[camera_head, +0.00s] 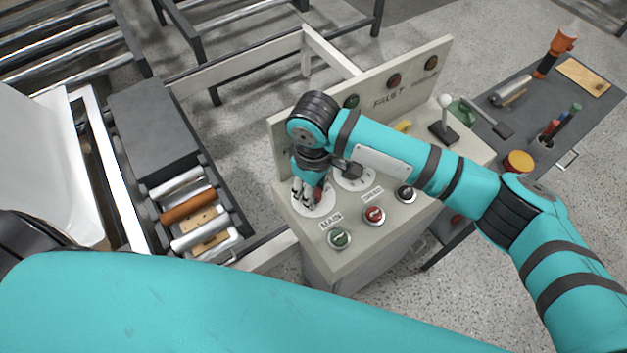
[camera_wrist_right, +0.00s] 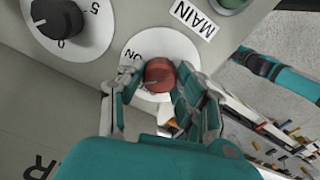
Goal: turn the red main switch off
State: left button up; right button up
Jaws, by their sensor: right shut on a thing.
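The red main switch (camera_wrist_right: 160,74) is a round knob on a white disc, with an ON mark at its upper left and a MAIN label (camera_wrist_right: 194,18) nearby. In the head view, a bit of the red knob (camera_head: 318,194) shows beneath my right gripper (camera_head: 309,190), over a white disc on the panel's near left part. My right gripper (camera_wrist_right: 159,78) is shut on the red knob, with its fingers on both sides. The OFF mark is hidden, and I cannot tell which way the knob points. My left gripper is out of view.
A black dial (camera_wrist_right: 57,18) on a white disc sits beside the switch. Green (camera_head: 339,238), red (camera_head: 374,215) and black (camera_head: 405,194) controls line the panel's front. A white-knobbed lever (camera_head: 445,112) stands at the back right. Rollers (camera_head: 188,208) lie left.

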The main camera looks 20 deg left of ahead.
jog(key=n+p, duration=0.2)
jog(key=n, duration=0.2)
jog(key=shift+r+n, duration=0.15)
jog(key=shift+n, duration=0.15)
jog(key=shift+n+p, duration=0.75)
jog(key=shift+n, duration=1.75)
jog(key=o, duration=1.1)
jog(key=shift+o, duration=0.2)
notch_tip(320, 180, up, 12)
